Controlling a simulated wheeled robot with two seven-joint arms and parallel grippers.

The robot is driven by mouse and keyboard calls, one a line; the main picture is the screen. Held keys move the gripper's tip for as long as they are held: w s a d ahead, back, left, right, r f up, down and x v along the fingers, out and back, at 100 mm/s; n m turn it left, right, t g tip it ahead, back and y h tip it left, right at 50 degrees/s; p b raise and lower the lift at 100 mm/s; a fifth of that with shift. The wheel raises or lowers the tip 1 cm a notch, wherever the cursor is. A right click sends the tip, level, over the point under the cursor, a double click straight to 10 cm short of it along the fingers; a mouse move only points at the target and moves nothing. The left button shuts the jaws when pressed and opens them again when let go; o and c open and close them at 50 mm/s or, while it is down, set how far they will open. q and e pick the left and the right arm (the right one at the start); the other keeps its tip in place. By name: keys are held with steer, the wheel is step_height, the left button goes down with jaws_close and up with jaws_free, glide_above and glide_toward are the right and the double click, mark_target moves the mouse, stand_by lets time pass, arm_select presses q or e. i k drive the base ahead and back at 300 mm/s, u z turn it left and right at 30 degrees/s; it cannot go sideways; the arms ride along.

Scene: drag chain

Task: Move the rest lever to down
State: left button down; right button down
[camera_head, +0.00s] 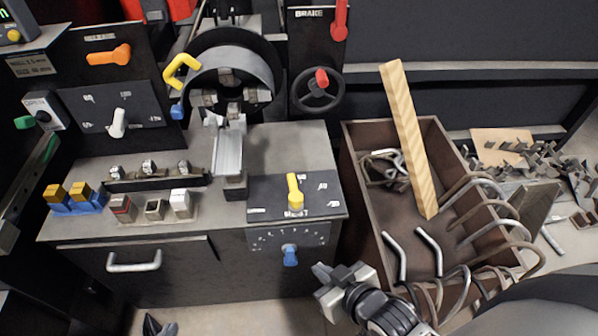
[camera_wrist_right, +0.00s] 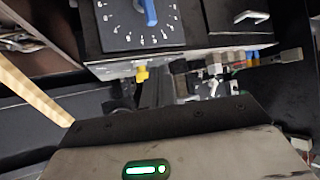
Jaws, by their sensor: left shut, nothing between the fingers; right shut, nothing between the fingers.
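The rest lever (camera_head: 293,187) is a yellow lever on a dark panel (camera_head: 318,203) labelled REST at the machine's right front. Its handle points up toward the back in the head view. In the right wrist view its yellow end (camera_wrist_right: 142,75) shows small beyond the dial face. My right gripper (camera_head: 324,284) is shut and empty, in front of the machine, below and right of the lever and apart from it. My left gripper (camera_head: 158,326) shows only in part at the bottom edge; it is shut and empty, far from the lever.
A blue knob (camera_head: 290,256) on a numbered dial sits below the lever. A brown crate (camera_head: 352,160) with bent rods and a wooden bar (camera_head: 410,140) stands right of the machine. Sockets and blocks (camera_head: 180,203) line the left top. The floor before the machine is clear.

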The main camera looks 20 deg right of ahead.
mark_target(295, 197)
steer(key=k, duration=0.8)
steer(key=z, duration=3.15)
steer(key=i, duration=0.1)
steer(key=u, duration=2.05)
steer(key=i, duration=0.95)
steer(key=u, duration=0.1)
